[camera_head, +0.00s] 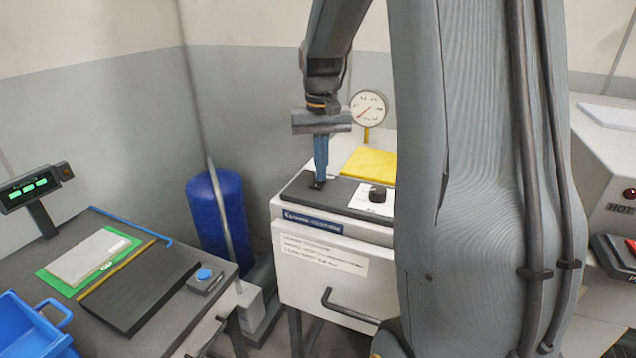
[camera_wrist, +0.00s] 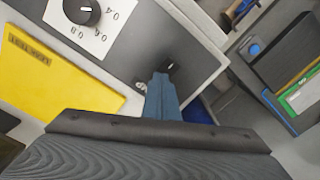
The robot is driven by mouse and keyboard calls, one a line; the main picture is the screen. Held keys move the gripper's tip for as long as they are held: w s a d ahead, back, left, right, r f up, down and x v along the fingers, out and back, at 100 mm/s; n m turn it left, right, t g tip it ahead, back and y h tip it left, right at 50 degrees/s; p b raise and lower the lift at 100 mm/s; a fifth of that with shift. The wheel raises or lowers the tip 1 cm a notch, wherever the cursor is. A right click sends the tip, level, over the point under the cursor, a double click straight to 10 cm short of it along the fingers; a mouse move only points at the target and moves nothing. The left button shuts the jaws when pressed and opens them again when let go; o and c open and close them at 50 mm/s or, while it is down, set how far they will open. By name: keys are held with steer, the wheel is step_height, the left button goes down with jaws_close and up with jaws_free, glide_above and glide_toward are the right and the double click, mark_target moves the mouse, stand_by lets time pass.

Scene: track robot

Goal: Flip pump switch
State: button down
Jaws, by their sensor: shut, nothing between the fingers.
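The white cabinet (camera_head: 335,268) has a dark top panel (camera_head: 300,188) that holds a small dark switch (camera_head: 317,186). In the wrist view, the switch (camera_wrist: 171,66) shows just beyond my fingertips and is partly hidden by them. My gripper (camera_head: 320,178) points straight down over the panel with its blue fingers shut and empty. In the wrist view, the fingertips (camera_wrist: 160,75) are right beside the switch. I cannot tell whether they touch it or which way it is set.
A black dial (camera_head: 377,193) on a white plate, a yellow pad (camera_head: 368,164) and a round gauge (camera_head: 368,107) are close to my gripper. A blue tank (camera_head: 222,212) stands left of the cabinet. A bench with a scale (camera_head: 92,258) is further left.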

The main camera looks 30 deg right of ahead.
step_height(320, 180, up, 7)
steer(key=p, duration=0.5)
stand_by(0.3)
steer(key=shift+a+f, duration=0.1)
steer(key=shift+f, duration=0.05)
steer(key=s+a+f+n+t, duration=0.15)
steer(key=s+a+f, duration=0.25)
steer(key=s+a, duration=0.4)
steer(key=s+a+f+n+t, duration=0.1)
steer(key=s+a+f+n, duration=0.2)
steer(key=s+a+f, duration=0.35)
step_height(320, 180, down, 9)
steer(key=g+b, duration=0.1)
steer(key=b, duration=0.8)
steer(key=shift+s+a, duration=0.3)
steer(key=shift+r, duration=0.1)
